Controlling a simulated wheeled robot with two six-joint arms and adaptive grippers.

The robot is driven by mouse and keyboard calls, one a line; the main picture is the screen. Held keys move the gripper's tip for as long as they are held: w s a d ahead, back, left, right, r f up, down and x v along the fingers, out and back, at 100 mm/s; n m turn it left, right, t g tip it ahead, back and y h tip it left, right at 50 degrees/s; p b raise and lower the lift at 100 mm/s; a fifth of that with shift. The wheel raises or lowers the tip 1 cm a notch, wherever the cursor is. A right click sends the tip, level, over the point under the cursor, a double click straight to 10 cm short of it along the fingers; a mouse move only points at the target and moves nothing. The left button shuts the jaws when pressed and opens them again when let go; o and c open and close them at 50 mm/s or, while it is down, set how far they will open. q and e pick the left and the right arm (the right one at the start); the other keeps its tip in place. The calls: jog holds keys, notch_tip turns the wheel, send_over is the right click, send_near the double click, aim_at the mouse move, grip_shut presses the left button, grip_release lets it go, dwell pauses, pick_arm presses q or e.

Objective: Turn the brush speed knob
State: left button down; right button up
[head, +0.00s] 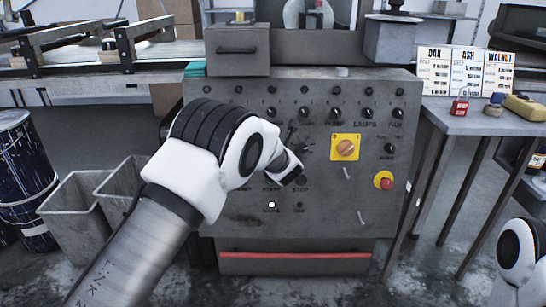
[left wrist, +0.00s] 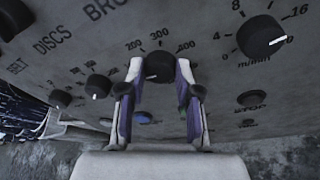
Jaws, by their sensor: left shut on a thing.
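In the left wrist view, a round black knob (left wrist: 158,66) sits on the grey panel, with a dial marked 200, 300 and 400 around it. Large lettering that starts with "BRU" stands up and left of it, cut off by the frame edge. My left gripper (left wrist: 159,72) has its two fingers on either side of this knob, shut on it. The knob's pointer line is not clearly visible. In the head view, my left arm covers this part of the panel, and the knob is hard to make out.
The grey control panel (head: 235,100) carries several small knobs, a yellow-plated rotary switch (head: 345,148) and a red stop button (head: 386,183). A larger m/min knob (left wrist: 262,36) is right of my fingers. A blue button (left wrist: 143,118) lies just below the held knob.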

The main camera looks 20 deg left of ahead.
pick_arm(q)
jog(key=shift+a+n+h+b, duration=0.1)
jog(key=shift+n+h+b, duration=0.35)
jog(key=shift+n+b, duration=1.6)
jog(key=shift+a+n+h+b, duration=0.1)
jog(key=shift+n+h+b, duration=0.7)
jog(key=shift+b, duration=2.15)
jog(key=shift+n+y, duration=0.35)
jog(key=shift+n, duration=0.1)
jog(key=c, duration=0.8)
grip_release()
jog(key=shift+s+d+r, duration=0.1)
jog(key=v, duration=1.1)
jog(key=shift+s, duration=0.4)
